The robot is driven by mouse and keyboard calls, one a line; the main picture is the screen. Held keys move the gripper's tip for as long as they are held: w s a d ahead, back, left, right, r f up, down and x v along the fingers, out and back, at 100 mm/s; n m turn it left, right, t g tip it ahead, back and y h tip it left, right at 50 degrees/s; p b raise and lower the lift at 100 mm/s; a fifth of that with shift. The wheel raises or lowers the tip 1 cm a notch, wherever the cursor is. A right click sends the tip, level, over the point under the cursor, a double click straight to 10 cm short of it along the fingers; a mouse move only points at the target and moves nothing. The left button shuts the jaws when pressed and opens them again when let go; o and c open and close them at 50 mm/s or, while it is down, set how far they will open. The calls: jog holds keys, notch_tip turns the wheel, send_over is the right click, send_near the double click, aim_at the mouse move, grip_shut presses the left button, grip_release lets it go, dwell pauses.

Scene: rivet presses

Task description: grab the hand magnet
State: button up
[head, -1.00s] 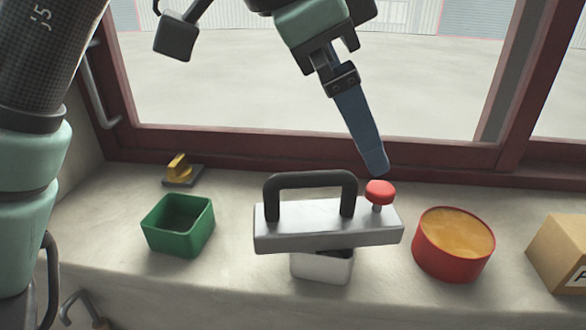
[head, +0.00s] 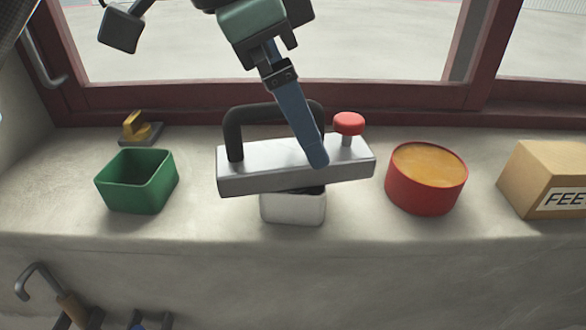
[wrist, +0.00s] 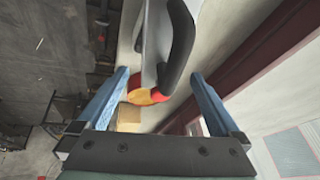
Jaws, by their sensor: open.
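The hand magnet (head: 265,172) is a silver bar with a black arched handle and a red knob on its right end. It rests on a small pale box (head: 292,208) on the ledge. My gripper (head: 318,158) has blue fingers; in the head view one finger overlaps the handle's right side and the bar. In the wrist view my gripper (wrist: 160,76) is open and empty, its fingers on either side of the picture. The black handle (wrist: 181,45) shows ahead, at the top between the fingers' lines. I cannot tell whether a finger touches it.
A green open bin (head: 137,190) and a yellow-handled piece (head: 136,127) are at left. A red tin (head: 424,194) with orange contents and a cardboard box (head: 545,165) stand at right. The window frame (head: 400,97) runs behind. Hooks hang below the ledge.

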jog(key=b+x, duration=0.1)
jog(key=x, duration=0.1)
jog(key=shift+w+a+f+b, duration=0.1)
jog(key=shift+w+f+b, duration=0.05)
jog(key=shift+f+b, duration=0.25)
jog(key=shift+w+d+f+b, duration=0.15)
jog(key=shift+d+f+b, duration=0.2)
jog(key=shift+f, duration=0.1)
jog(key=shift+r, duration=0.1)
grip_shut()
